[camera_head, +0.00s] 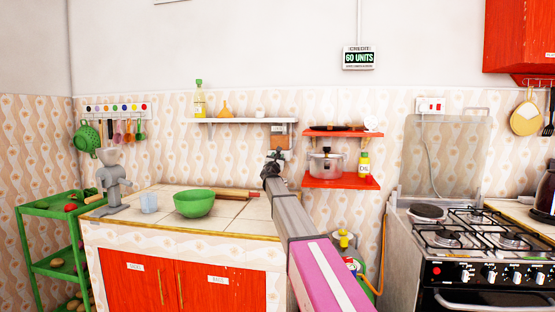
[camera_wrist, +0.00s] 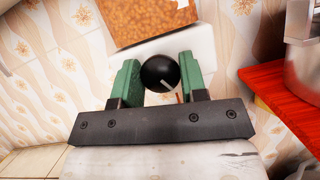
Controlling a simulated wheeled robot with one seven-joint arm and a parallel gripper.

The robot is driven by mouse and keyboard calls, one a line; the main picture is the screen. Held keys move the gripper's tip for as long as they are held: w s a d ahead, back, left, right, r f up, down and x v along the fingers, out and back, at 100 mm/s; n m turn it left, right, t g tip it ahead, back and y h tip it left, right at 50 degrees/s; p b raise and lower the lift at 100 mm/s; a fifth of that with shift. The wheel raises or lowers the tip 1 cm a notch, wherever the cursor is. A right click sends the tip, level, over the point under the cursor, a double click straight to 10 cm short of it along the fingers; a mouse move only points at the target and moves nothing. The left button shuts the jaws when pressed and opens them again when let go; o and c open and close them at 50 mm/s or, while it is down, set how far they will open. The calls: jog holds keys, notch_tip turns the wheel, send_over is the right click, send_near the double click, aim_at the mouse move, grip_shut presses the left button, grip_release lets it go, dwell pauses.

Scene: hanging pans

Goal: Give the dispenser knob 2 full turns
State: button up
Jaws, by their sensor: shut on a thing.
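The dispenser (camera_wrist: 150,22) hangs on the tiled wall, with a brown, grainy filling in its window and a pale lower body. Its round black knob (camera_wrist: 160,73) has a white line on it that points down and to the right in the wrist view. My gripper (camera_wrist: 159,80) is shut on the knob, with one green finger on each side. In the head view my gripper (camera_head: 271,165) is at the wall just below the dispenser (camera_head: 278,138), and hides the knob there.
A red shelf (camera_head: 341,181) with a pot (camera_head: 326,164) is close on the right. A white shelf (camera_head: 240,121) is above. The counter (camera_head: 245,213) below holds a green bowl (camera_head: 194,203), a rolling pin (camera_head: 238,193) and a grinder (camera_head: 113,182). A stove (camera_head: 480,245) stands at right.

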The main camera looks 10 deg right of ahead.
jog(key=shift+m, duration=0.3)
jog(key=shift+r+m+g+y, duration=0.1)
jog(key=shift+m+g+y, duration=0.25)
jog(key=shift+m+g, duration=2.85)
jog(key=shift+f+m+t+y, duration=0.1)
jog(key=shift+m+t+y, duration=0.3)
jog(key=shift+m, duration=6.35)
jog(key=shift+r+m+g+y, duration=0.1)
jog(key=shift+m+g+y, duration=0.25)
jog(key=shift+m+g, duration=2.9)
jog(key=m+t, duration=0.3)
jog(key=shift+m+t, duration=0.25)
jog(key=shift+m, duration=0.05)
jog(key=o, duration=0.9)
jog(key=shift+s+a+r, duration=0.1)
jog(key=shift+s, duration=0.05)
